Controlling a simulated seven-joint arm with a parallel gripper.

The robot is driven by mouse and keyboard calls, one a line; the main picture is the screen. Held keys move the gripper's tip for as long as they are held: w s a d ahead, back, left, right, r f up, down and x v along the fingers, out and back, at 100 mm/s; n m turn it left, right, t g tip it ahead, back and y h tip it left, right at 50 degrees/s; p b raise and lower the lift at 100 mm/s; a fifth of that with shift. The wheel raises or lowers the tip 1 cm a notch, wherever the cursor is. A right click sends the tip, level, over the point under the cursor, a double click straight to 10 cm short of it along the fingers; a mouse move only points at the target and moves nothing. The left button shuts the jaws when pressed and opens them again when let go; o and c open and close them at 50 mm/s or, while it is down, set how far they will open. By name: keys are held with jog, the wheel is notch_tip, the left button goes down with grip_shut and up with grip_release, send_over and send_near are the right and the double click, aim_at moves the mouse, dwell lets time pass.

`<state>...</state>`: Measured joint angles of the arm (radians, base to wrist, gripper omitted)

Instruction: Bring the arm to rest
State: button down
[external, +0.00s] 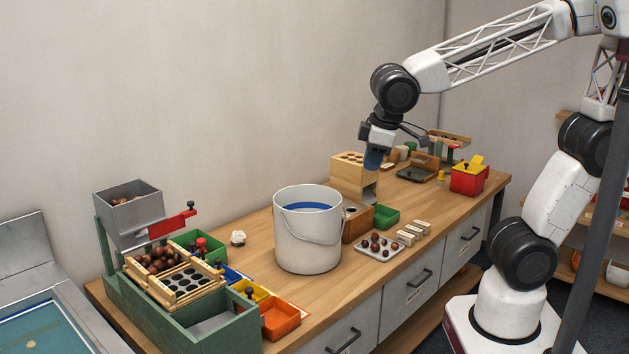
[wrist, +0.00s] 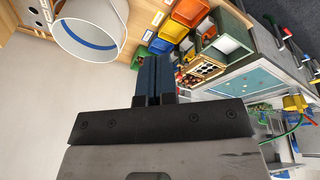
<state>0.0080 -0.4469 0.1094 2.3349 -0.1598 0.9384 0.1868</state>
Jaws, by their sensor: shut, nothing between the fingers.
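My gripper (external: 373,158) hangs from the arm above the wooden bench, near the wooden block with holes. Its blue fingers also show in the wrist view (wrist: 153,75), pressed together with nothing between them. It is clear of the bench top. The arm is bent, with its forearm reaching left from the right side of the external view.
A white bucket (external: 308,245) stands mid-bench, left of my gripper. A block with holes (external: 352,172), a green bin (external: 386,216) and a chestnut tray (external: 380,252) are close by. A green sorting station (external: 225,333) fills the left end. A red box (external: 468,180) is right.

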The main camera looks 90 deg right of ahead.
jog(key=s+a+f+n+y, duration=0.1)
jog(key=s+f, duration=0.3)
jog(key=s, duration=0.7)
jog(key=shift+s+a, duration=0.4)
jog(key=shift+a, duration=0.2)
jog(key=shift+w+r, duration=0.1)
jog(key=w+d+r+n+g, duration=0.1)
jog(key=w+d+r+n, duration=0.15)
jog(key=w, duration=0.85)
jog(key=w+d+r+n+h, duration=0.1)
jog(key=w+d+r, duration=0.15)
jog(key=w, duration=0.85)
jog(key=w+d+r+n+g, duration=0.1)
jog(key=w+r+n, duration=0.15)
jog(key=w, duration=0.75)
jog(key=w+d+f+n, duration=0.1)
jog(key=w+d+f, duration=0.2)
jog(key=w, duration=0.7)
jog(key=w+d+f+n+g+h, duration=0.1)
jog(key=w+d+f+n, duration=0.1)
jog(key=w, duration=0.8)
jog(key=w+d+f+n+g, duration=0.1)
jog(key=w+d+f, duration=0.3)
jog(key=w, duration=0.6)
jog(key=shift+w+d+f+n, duration=0.2)
jog(key=shift+d+f+n, duration=0.15)
jog(key=shift+f+n, duration=0.25)
jog(key=shift+f, duration=0.1)
